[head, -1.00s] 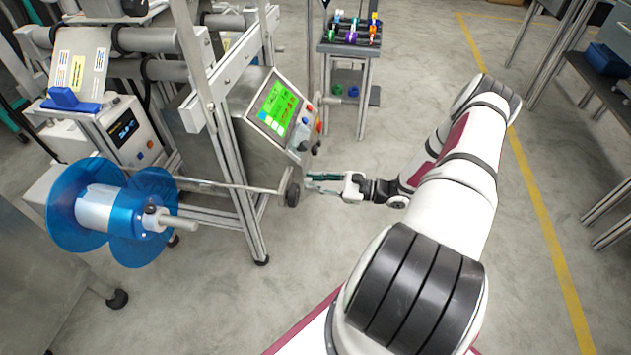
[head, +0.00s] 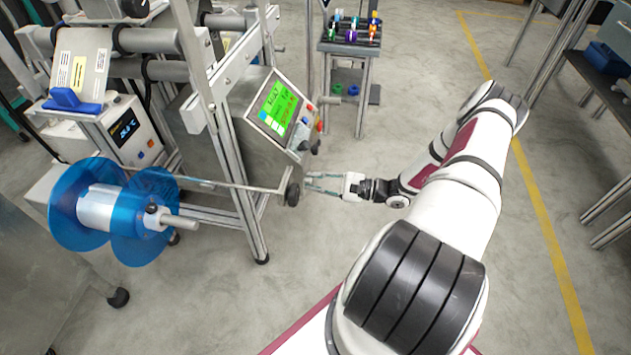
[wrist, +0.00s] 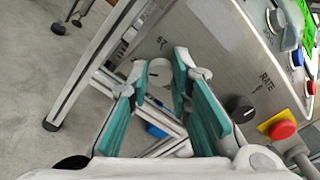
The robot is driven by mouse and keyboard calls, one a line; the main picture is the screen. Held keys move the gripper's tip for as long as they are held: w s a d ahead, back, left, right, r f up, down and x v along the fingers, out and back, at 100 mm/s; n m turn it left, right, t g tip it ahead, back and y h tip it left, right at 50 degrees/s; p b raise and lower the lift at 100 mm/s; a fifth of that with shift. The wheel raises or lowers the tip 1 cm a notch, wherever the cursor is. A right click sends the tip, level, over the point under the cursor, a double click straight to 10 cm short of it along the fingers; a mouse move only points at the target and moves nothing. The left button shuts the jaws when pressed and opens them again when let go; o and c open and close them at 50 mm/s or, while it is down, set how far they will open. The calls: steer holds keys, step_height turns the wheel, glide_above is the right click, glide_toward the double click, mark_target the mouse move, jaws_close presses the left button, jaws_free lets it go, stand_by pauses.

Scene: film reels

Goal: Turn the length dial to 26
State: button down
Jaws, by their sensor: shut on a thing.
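The machine's side panel (wrist: 210,38) fills much of the wrist view. My gripper (wrist: 158,78) has teal-padded fingers and reaches this panel. Its fingertips are closed around a pale round dial (wrist: 159,68), one on each side of it. A short label stands on the panel above this dial, too unclear to read surely, so I cannot confirm it as the length dial; no number 26 is legible. In the head view my gripper (head: 309,182) is beside the machine, right of a rod's black end knob, and the held dial is hidden there.
A black knob (wrist: 240,108) near the word RATE and a red button (wrist: 283,129) on yellow lie right of my fingers. A lit green screen (head: 277,107) is above. A blue reel (head: 80,205) is at left. The floor (head: 400,110) behind the arm is clear.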

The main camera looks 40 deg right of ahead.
steer(key=c, duration=1.4)
jaws_free()
steer(key=shift+c, duration=0.2)
steer(key=shift+s+d, duration=0.1)
steer(key=v, duration=1.1)
steer(key=shift+s+d, duration=0.3)
